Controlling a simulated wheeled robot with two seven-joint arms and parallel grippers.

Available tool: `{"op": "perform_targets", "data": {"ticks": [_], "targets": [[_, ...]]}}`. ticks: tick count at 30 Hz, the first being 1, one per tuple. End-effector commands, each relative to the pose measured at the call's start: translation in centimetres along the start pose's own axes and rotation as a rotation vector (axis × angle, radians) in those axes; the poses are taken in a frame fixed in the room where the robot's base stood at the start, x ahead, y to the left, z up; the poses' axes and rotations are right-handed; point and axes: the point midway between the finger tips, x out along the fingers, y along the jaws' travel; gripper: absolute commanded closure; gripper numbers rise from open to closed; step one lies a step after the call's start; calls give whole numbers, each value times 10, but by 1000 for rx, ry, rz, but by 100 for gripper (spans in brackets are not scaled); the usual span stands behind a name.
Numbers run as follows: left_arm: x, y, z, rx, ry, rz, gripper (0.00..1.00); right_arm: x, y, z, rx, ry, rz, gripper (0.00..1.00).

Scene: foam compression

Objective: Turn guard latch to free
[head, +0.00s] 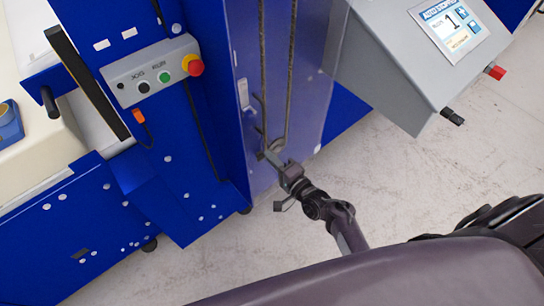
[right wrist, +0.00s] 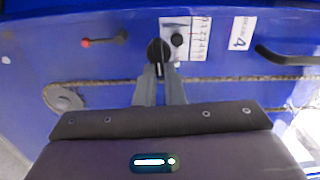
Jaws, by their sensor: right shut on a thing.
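The blue guard panel (head: 275,75) stands upright on the machine; its face also fills the right wrist view (right wrist: 110,65). A dark round knob (right wrist: 157,48), which looks like the guard latch, sits beside a white scale plate with marks. My right gripper (right wrist: 160,76) is shut on the latch, with its two fingers pointing at the panel and close together at the knob. In the head view the right gripper (head: 270,154) reaches the lower part of the panel, and the latch is too small to tell there. My left gripper is not in view.
A control box with a red stop button (head: 193,65) is left of the panel. A grey display box (head: 410,60) stands at the upper right. The right wrist view shows a red-tipped lever (right wrist: 86,43), a "4" label (right wrist: 241,33) and a black handle (right wrist: 285,58).

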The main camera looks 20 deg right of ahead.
Motion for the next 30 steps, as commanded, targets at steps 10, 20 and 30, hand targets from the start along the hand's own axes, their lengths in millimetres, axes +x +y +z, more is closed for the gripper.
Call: {"op": "perform_targets", "data": {"ticks": [10, 20, 30], "targets": [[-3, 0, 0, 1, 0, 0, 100, 0, 1, -1, 67, 2, 0, 100], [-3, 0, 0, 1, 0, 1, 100, 0, 1, -1, 69, 2, 0, 100], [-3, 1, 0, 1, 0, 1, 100, 0, 1, 0, 68, 1, 0, 69]]}}
